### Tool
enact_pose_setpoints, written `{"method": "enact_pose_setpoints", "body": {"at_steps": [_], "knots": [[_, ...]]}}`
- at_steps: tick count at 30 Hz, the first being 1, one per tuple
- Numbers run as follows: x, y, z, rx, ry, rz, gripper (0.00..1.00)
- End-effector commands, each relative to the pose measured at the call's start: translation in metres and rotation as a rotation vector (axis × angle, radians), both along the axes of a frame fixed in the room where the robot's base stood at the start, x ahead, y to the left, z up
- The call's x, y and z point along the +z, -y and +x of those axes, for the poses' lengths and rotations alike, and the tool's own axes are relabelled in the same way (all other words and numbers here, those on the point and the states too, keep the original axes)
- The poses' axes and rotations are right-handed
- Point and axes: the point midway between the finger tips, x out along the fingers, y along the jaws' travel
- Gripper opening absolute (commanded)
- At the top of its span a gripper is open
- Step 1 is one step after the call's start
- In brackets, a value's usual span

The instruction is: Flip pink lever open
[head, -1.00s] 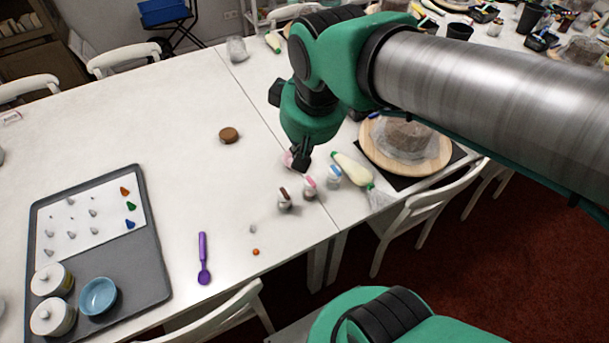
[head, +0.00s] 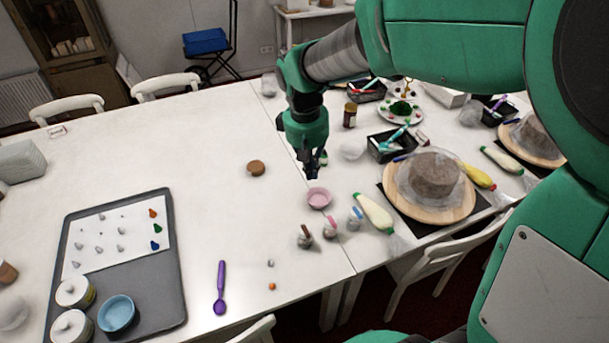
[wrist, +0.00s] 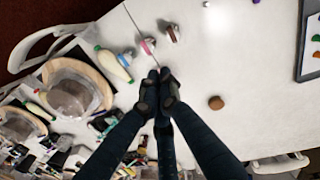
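A small jar with a pink lever (head: 331,222) stands on the white table in the middle of a row of three, between a brown-topped jar (head: 305,236) and a blue-topped jar (head: 355,218). The pink top also shows in the wrist view (wrist: 147,46), just beyond my fingertips. The lever's exact position is too small to tell.
A white-green bottle (head: 374,212) lies right of the jars, beside a cake on a wooden turntable (head: 437,217). A purple spoon (head: 220,288) and a grey tray (head: 160,280) are to the left. The table left of my gripper is mostly clear.

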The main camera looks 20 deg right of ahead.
Motion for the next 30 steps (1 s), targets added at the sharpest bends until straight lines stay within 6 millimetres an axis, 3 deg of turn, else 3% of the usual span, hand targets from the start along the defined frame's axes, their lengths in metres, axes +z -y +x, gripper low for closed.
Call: {"method": "enact_pose_setpoints", "body": {"at_steps": [16, 30], "knots": [[-0.078, 0.018, 0.059, 0.096, -0.194, -0.028, 0.0], [-0.156, 0.032, 0.087, 0.175, -0.344, -0.037, 0.0]]}}
